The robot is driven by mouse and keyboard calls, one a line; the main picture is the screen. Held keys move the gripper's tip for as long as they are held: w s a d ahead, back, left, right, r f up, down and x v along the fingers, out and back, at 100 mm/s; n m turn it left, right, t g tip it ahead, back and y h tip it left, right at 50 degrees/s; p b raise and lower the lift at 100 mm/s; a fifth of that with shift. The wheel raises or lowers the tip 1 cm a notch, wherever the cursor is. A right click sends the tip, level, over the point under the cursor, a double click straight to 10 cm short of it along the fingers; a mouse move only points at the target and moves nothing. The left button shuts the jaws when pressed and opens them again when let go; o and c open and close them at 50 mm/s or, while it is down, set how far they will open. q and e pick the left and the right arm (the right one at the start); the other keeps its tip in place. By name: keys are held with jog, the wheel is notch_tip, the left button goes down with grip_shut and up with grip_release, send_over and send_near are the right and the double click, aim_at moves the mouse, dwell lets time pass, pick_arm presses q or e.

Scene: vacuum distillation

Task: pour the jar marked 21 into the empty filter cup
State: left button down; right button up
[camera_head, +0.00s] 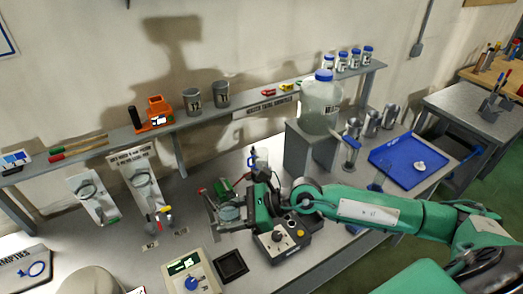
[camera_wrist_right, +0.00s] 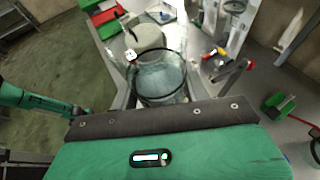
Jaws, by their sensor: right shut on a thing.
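My right gripper (camera_head: 226,208) reaches over the middle of the bench and is shut on a clear glass jar (camera_head: 231,214). In the right wrist view the jar (camera_wrist_right: 160,78) sits between the fingers, its dark round rim facing the camera. I cannot read a number on it or tell what it contains. Two grey metal cups with dark numbers, a left one (camera_head: 192,101) and a right one (camera_head: 221,94), stand on the shelf. I cannot single out the empty filter cup. My left gripper is not in view.
A control box with a black knob (camera_head: 284,238) and a hotplate-like device (camera_head: 190,272) are near the right gripper. A large blue-capped bottle (camera_head: 320,104) stands on a grey block. A blue tray (camera_head: 412,160) lies right. A rounded pale vessel (camera_wrist_right: 146,38) is beyond the jar.

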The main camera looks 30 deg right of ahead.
jog(key=shift+s+a+g, duration=0.25)
jog(key=shift+a+g, duration=0.05)
